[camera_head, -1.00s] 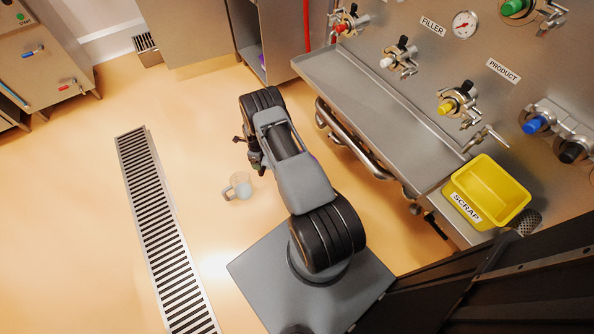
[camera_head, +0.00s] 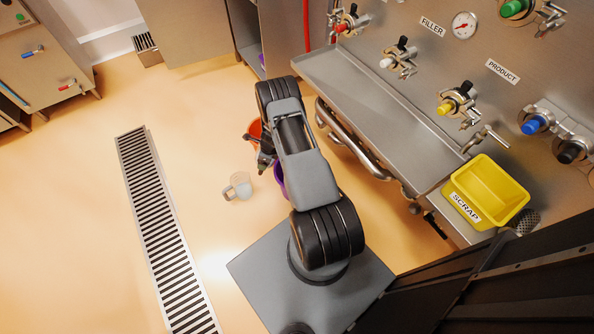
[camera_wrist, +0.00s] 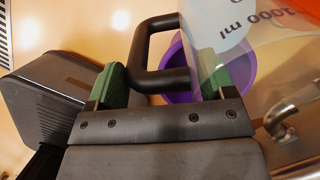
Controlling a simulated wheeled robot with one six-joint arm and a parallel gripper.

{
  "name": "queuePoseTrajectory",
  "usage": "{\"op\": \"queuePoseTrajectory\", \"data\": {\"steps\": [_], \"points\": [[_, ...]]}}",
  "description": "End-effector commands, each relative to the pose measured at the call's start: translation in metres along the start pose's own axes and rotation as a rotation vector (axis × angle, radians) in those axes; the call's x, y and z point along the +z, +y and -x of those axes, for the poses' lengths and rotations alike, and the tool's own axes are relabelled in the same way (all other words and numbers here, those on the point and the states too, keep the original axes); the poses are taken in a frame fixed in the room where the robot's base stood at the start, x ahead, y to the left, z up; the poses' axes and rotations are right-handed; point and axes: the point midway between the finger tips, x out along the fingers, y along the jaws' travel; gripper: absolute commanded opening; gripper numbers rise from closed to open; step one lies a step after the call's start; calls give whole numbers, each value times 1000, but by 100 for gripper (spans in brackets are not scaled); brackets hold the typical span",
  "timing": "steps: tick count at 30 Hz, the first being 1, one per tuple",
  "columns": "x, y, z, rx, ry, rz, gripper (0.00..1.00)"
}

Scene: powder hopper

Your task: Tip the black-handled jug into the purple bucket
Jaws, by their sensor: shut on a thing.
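My gripper (camera_wrist: 160,82) is shut on the black handle (camera_wrist: 150,42) of a clear jug (camera_wrist: 262,55) marked 1000 ml. In the wrist view the jug body runs off the top right, so its tilt and contents are unclear. The purple bucket (camera_wrist: 242,68) shows behind and through the jug, apparently below it. In the head view the purple bucket (camera_head: 281,180) is on the floor, mostly hidden by my arm.
A steel bench with a yellow scrap bin (camera_head: 490,190) is at right. Floor at left is clear, with a drain grate (camera_head: 158,225).

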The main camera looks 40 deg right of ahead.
Motion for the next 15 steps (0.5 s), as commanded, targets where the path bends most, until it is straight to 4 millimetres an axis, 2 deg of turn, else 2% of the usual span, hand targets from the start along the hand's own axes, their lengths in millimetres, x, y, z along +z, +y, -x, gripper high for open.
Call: {"op": "queuePoseTrajectory", "data": {"steps": [1, 15], "points": [[-6, -2, -11, -3, -23, -5, 30], [-36, -2, -21, -6, -296, 3, 30]]}}
